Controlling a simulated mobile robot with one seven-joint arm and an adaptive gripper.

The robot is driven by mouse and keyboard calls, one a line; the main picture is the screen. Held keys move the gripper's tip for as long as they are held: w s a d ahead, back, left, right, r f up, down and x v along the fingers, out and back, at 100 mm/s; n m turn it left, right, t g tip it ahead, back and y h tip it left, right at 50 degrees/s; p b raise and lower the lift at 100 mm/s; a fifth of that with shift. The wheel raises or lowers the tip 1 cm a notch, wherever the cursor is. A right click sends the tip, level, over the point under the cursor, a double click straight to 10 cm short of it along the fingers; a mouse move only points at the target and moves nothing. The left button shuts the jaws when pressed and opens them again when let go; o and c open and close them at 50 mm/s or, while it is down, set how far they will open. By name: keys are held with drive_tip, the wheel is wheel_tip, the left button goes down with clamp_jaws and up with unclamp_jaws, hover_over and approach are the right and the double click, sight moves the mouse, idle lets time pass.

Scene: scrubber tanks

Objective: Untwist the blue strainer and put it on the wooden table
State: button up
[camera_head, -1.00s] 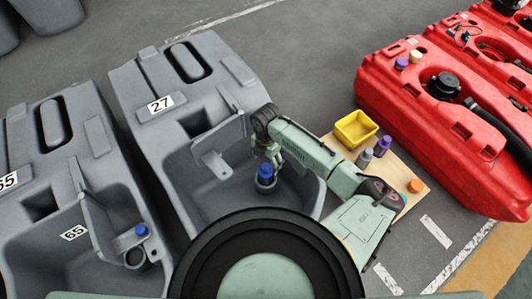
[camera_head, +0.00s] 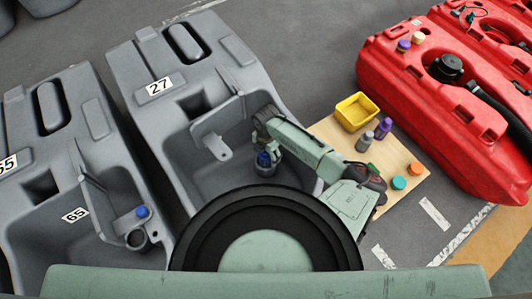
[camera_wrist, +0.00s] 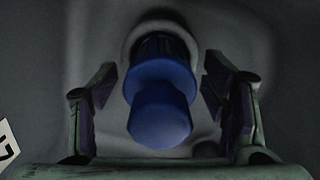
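The blue strainer (camera_head: 263,159) sits upright in a grey ring-shaped seat inside the open basin of the grey tank (camera_head: 190,118) marked 27. In the wrist view the strainer (camera_wrist: 160,105) stands between the two fingers of my gripper (camera_wrist: 160,95), with a gap on each side. My gripper (camera_head: 262,146) is open around the strainer's top and reaches it from above. The wooden table (camera_head: 330,127) is a flat light board to the right of the tank. My arm covers part of the board.
The board bears a yellow bin (camera_head: 356,112), a grey bottle (camera_head: 365,141), a purple bottle (camera_head: 383,128), a teal cap (camera_head: 398,183) and an orange cap (camera_head: 415,169). A second grey tank (camera_head: 82,150) with another blue-topped fitting (camera_head: 142,212) stands left. Red tanks (camera_head: 430,125) stand right.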

drive_tip(key=c, duration=1.2)
drive_tip(key=shift+c, duration=0.2)
drive_tip(key=shift+n, duration=1.5)
drive_tip(key=shift+n+b, duration=0.3)
drive_tip(key=shift+n, duration=0.4)
drive_tip(key=shift+w+n, duration=0.1)
drive_tip(key=shift+n, duration=0.7)
drive_tip(key=n, duration=0.3)
drive_tip(key=shift+w+b, duration=0.1)
drive_tip(key=shift+b, duration=0.3)
